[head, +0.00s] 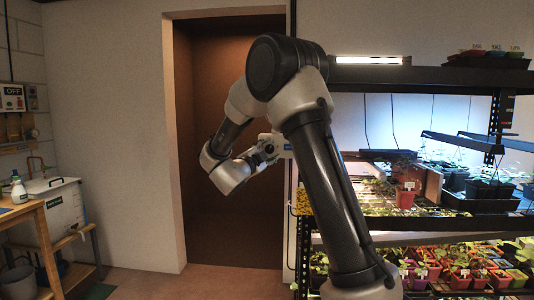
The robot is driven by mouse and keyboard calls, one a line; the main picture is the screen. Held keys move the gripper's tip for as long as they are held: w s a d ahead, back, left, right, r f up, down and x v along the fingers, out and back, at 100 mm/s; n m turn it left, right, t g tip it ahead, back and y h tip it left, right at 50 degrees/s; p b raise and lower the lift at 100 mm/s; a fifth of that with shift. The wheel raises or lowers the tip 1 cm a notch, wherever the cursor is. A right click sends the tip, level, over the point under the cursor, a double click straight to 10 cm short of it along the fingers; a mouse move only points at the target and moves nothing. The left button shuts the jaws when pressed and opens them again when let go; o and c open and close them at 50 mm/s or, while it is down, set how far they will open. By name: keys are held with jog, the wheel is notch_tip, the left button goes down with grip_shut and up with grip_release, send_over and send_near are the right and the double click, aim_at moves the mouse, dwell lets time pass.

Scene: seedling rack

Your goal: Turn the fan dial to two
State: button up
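I cannot make out a fan dial for certain in the head view. My gripper (268,148) is up in front of the dark doorway, pointing right toward the left end of the plant rack. Its fingers are small and partly hidden by my arm, so I cannot tell whether they are open or shut. A small blue and white item (286,146) shows just beyond the gripper, partly covered by my arm. I cannot tell whether they touch. A control box (12,97) marked OFF hangs on the left wall, well away from my gripper.
The lit rack (455,76) on the right holds seedling trays and several potted plants. At left, a wooden bench (22,208) carries a bottle (18,190), with a white tank (58,205) behind. The doorway (200,110) is open, with bare floor (190,285) before it.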

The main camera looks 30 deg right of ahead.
jog(key=v, duration=1.2)
